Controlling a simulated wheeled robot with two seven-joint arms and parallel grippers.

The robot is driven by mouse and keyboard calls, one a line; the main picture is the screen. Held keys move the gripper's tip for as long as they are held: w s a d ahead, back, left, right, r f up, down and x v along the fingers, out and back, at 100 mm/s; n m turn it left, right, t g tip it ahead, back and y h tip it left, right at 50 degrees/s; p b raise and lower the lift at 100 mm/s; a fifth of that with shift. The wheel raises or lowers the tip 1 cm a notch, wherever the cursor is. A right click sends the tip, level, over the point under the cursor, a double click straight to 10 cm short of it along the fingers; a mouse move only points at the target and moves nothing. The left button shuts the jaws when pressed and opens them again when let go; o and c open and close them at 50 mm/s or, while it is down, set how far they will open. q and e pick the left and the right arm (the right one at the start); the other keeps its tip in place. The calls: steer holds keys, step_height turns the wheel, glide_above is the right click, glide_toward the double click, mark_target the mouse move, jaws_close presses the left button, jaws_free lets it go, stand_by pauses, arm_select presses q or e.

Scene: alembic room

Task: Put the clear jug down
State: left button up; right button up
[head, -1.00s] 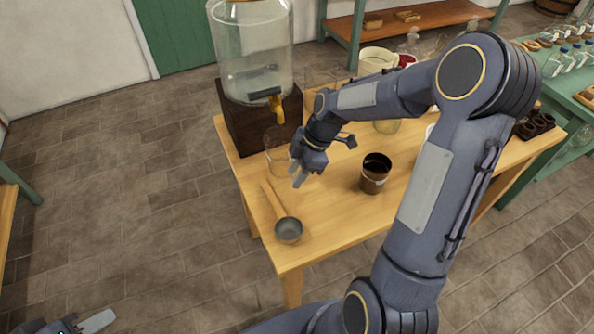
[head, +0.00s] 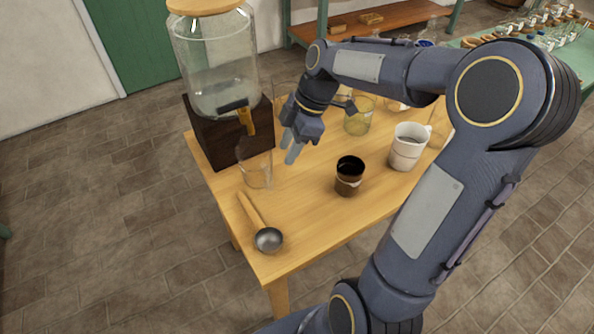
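The clear jug (head: 257,172), a see-through glass vessel, stands upright on the wooden table (head: 310,215), in front of the dispenser and just below its tap. My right gripper (head: 291,150) is to the right of the jug and a little behind it in the head view, apart from it. Its pale fingers point down and look parted, with nothing between them. My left gripper is out of view.

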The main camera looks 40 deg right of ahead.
steer(key=s+a+m+t, duration=0.2)
steer(key=s+a+m, duration=0.2)
steer(key=s+m, duration=0.4)
steer(key=s+a+m+t, duration=0.2)
steer(key=s+a+m, duration=0.2)
steer(key=s+m, duration=0.3)
steer(key=s, duration=0.3)
steer(key=shift+m, duration=0.4)
